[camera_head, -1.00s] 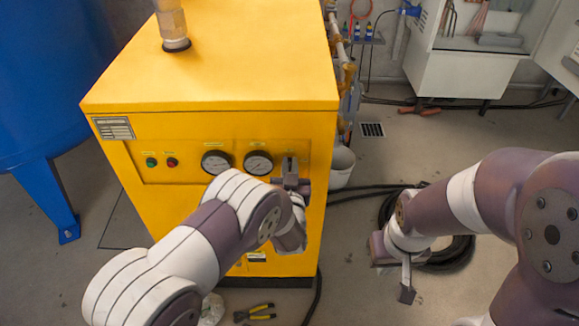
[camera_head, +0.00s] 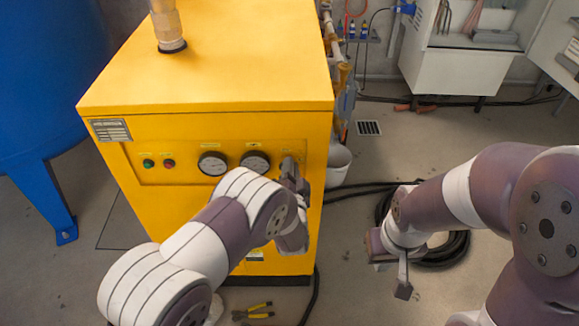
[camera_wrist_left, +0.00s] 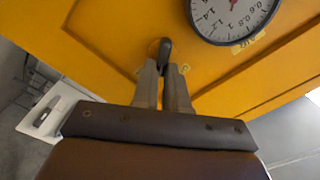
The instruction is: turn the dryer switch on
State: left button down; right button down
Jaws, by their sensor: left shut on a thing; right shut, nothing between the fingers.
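The yellow dryer (camera_head: 215,75) stands in the middle of the head view, with its control panel facing me. In the left wrist view the dark dryer switch (camera_wrist_left: 165,47) sits on the yellow panel below a gauge. My left gripper (camera_wrist_left: 165,66) is shut on the switch, one finger on each side of its lever. In the head view my left gripper (camera_head: 291,172) is at the right end of the panel and mostly hides the switch. My right gripper (camera_head: 402,278) is shut and empty, low over the floor right of the dryer.
Two gauges (camera_head: 212,163) and green and red buttons (camera_head: 148,163) are left of the switch. A blue tank (camera_head: 40,90) stands at the left. A black hose (camera_head: 450,255) lies coiled beneath my right arm. Pliers (camera_head: 253,312) lie on the floor before the dryer.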

pick_arm(q)
jog(key=shift+d+f+m+p, duration=0.1)
jog(key=shift+f+m+p, duration=0.15)
jog(key=shift+m, duration=1.55)
jog(key=shift+d+f+m+p, duration=0.15)
jog(key=shift+f+m, duration=0.1)
jog(key=shift+m, duration=1.55)
jog(key=shift+a, duration=0.1)
jog(key=c, duration=1.2)
grip_release()
jog(key=shift+o, duration=0.2)
jog(key=s, duration=1.2)
jog(key=shift+s, duration=0.4)
